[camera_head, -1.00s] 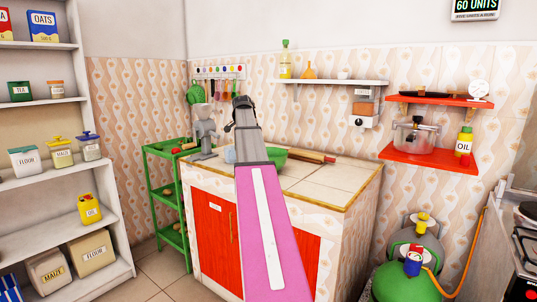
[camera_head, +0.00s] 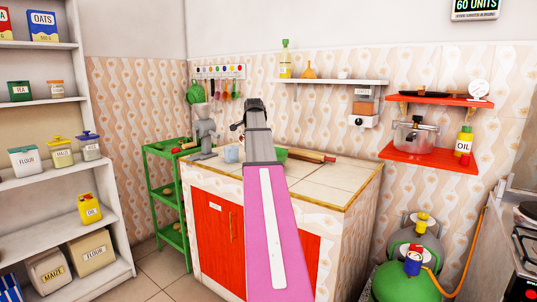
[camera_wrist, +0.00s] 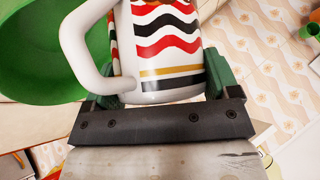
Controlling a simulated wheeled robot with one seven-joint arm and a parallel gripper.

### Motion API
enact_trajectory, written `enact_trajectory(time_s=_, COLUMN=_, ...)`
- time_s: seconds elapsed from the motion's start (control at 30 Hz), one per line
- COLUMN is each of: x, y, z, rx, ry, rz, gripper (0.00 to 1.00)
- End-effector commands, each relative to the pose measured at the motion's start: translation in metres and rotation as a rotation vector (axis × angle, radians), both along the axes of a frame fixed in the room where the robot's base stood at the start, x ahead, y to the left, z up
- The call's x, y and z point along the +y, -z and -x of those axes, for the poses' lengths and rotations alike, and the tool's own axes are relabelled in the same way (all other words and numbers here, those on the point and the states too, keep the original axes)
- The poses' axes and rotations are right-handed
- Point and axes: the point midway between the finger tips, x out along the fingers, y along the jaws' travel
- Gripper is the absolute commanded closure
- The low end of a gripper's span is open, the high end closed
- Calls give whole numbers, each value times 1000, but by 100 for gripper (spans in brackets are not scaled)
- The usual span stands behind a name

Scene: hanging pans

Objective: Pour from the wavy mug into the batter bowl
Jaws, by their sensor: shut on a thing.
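The wavy mug (camera_wrist: 167,45) is white with black, red and gold wavy stripes. In the wrist view my gripper (camera_wrist: 166,85) is shut on it, with a finger on each side of its body and its white handle out to the left. The batter bowl is the large green bowl (camera_wrist: 50,45) at the upper left of the wrist view, beside the mug. In the head view the bowl (camera_head: 282,155) stands on the counter, mostly hidden behind my arm. My gripper and the mug are largely hidden by my arm there. The mug's contents do not show.
The tiled counter (camera_head: 335,178) also holds a rolling pin (camera_head: 312,156), a pale blue cup (camera_head: 231,154) and a grey machine (camera_head: 205,135) at its left. A wall shelf (camera_head: 335,82) is above. The counter's right front is clear.

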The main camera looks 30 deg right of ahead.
Motion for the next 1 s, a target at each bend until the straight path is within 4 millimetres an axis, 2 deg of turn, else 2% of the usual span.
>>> enact_trajectory(time_s=0.47, x=-5, y=-6, z=5, rx=-101, ry=1, rz=-99, gripper=64)
enact_trajectory(time_s=1.0, x=-7, y=2, z=6, rx=-183, ry=1, rz=-181, gripper=64)
